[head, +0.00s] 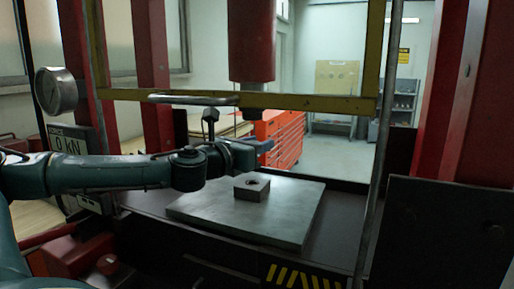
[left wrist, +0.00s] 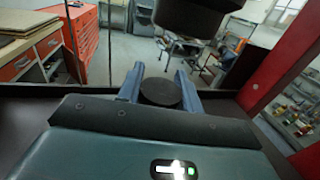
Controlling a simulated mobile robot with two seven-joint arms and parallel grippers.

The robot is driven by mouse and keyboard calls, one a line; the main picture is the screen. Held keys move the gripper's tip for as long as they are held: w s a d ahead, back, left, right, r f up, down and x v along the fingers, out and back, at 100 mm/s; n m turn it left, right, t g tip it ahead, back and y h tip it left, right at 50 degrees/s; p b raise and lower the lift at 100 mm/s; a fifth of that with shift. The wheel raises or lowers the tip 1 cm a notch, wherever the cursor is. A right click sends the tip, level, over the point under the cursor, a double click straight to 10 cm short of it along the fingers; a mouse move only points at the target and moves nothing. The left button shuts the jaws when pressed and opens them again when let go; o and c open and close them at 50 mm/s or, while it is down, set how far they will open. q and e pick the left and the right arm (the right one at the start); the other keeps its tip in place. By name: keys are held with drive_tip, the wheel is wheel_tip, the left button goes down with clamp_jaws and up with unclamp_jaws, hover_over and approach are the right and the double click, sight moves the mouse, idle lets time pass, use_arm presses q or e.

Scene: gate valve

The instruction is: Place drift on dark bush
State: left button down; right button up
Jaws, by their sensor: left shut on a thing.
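My left gripper (head: 258,150) reaches in from the left above the steel plate. It also shows in the left wrist view (left wrist: 160,90), shut on a dark round piece, seemingly the drift (left wrist: 160,94), seen from its flat top end. The drift is hard to make out in the head view. A small grey square block (head: 245,193) sits on the plate below and near the fingertips. The dark bush (head: 253,182) seems to be the dark round shape in the block's top. The held piece is apart from the block. My right gripper is not in view.
The red press ram (head: 252,45) hangs above the block, and its dark end (left wrist: 190,15) is close beyond the fingers. A yellow guard frame (head: 310,102) with a handle crosses above the gripper. The steel plate (head: 295,215) is bare around the block. A gauge (head: 56,91) stands left.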

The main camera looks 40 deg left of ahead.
use_arm(q)
drive_tip(key=shift+w+a+r, duration=0.1)
drive_tip(key=shift+w, duration=0.1)
drive_tip(key=shift+f, duration=0.3)
wheel_tip(320, 180, down, 2)
drive_tip(key=shift+f+b, duration=0.2)
drive_tip(key=shift+b, duration=0.15)
drive_tip(key=shift+f, duration=0.3)
drive_tip(key=shift+f, duration=0.25)
drive_tip(key=c, duration=0.9)
unclamp_jaws()
drive_tip(key=shift+c, duration=0.2)
